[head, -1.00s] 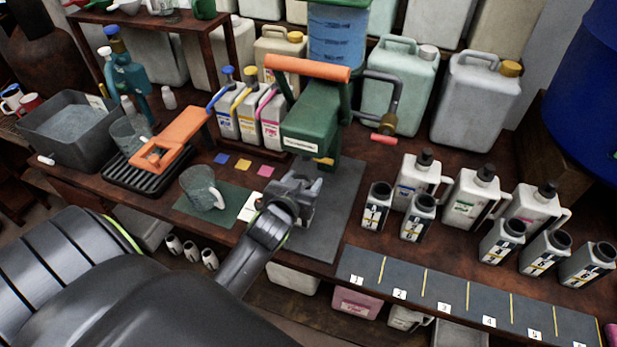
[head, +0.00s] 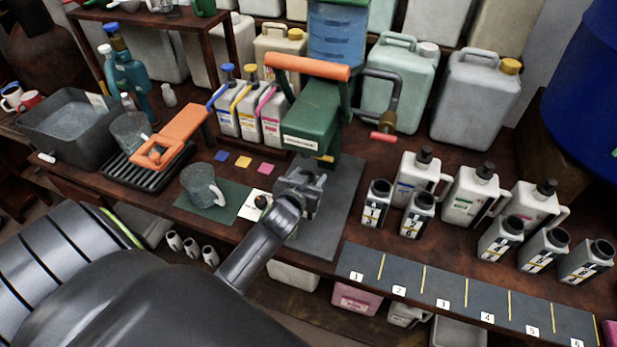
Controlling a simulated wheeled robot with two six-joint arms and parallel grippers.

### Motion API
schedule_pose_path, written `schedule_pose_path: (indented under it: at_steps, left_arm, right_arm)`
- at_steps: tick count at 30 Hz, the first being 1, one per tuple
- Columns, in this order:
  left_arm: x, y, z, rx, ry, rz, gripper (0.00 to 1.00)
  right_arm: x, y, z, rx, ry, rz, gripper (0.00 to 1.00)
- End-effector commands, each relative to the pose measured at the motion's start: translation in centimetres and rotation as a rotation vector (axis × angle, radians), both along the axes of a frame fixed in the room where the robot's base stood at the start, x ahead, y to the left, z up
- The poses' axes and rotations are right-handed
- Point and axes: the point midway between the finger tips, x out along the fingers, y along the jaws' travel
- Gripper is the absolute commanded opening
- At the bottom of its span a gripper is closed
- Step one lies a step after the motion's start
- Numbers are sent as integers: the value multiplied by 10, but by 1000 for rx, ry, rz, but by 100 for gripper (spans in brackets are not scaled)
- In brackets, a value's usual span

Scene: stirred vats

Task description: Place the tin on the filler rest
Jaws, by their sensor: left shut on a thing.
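My left gripper (head: 303,186) is shut over the dark grey pad (head: 343,195) in front of the green filler (head: 312,118) with the orange handle. What it grips is almost wholly hidden by the jaws and wrist; I take it to be the tin. I cannot tell whether it touches the pad, which looks like the filler rest. Similar grey tins with dark mouths stand to the right, among them tin 1 (head: 376,205) and tin 2 (head: 417,216). My right gripper is not in view.
A glass jug (head: 201,183) stands on a green mat left of my gripper, near a white card (head: 251,207). White bottles (head: 418,180) stand behind the tins. A numbered dark strip (head: 460,300) lies along the front edge. An orange-handled tool (head: 172,138) lies on a black rack.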

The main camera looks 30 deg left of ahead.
Motion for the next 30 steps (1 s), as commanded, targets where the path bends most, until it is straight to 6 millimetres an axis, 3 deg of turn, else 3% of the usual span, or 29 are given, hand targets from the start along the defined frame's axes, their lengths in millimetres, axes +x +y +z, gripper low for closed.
schedule_pose_path:
  at_steps: [1,6,17,23,30]
  left_arm:
    - [0,0,-2,0,1,0,57]
    - [0,0,-1,0,1,0,76]
    - [-1,0,4,-1,1,0,76]
    - [-27,-6,9,-3,1,1,76]
    - [-72,-17,23,-4,1,2,76]
  right_arm:
    - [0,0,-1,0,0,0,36]
    - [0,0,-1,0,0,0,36]
    - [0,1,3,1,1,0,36]
    - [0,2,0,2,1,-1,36]
    - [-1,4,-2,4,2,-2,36]
